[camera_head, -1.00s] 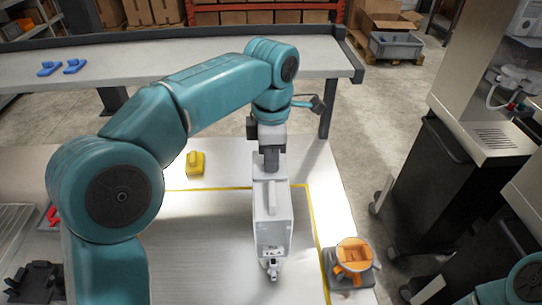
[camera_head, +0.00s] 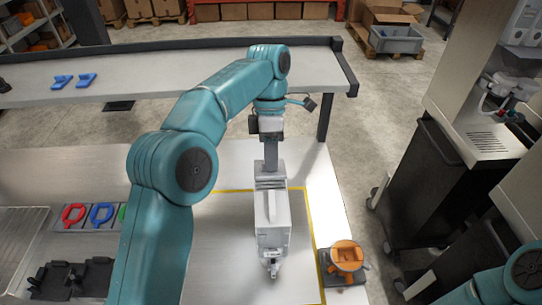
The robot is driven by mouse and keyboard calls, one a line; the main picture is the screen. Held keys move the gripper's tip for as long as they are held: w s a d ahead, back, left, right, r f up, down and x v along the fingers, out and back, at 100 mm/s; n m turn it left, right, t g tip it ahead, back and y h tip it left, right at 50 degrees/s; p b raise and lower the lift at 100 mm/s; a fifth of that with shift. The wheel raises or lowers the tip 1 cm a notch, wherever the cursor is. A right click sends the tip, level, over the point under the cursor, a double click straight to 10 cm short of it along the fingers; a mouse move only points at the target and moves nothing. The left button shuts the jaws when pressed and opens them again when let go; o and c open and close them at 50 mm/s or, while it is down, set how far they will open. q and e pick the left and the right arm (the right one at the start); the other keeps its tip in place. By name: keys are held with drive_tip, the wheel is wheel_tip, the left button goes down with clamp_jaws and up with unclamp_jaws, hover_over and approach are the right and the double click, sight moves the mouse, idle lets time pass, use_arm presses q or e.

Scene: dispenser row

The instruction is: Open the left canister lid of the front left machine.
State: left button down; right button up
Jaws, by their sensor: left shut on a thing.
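My left gripper (camera_head: 270,181) is shut on the top of a white, box-shaped canister (camera_head: 272,222) with a small spout at its lower end. The canister hangs or stands over the light worktop inside a yellow outline; I cannot tell if it touches the surface. No open lid shows on it. A tall dispensing machine (camera_head: 455,95) with a drip grate stands at the right, with a white canister (camera_head: 528,22) at its top, cut by the frame edge. I cannot tell which machine is the front left one. My right gripper is out of view.
An orange round fixture (camera_head: 347,256) on a grey base stands right of the canister. Red (camera_head: 74,215) and blue (camera_head: 102,214) ring-handled pieces lie at the left. A long grey bench (camera_head: 190,68) runs behind. Open floor (camera_head: 352,150) lies between worktop and machine.

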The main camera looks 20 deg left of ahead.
use_arm(q)
drive_tip(key=c, duration=1.2)
unclamp_jaws()
drive_tip(key=shift+o, duration=0.2)
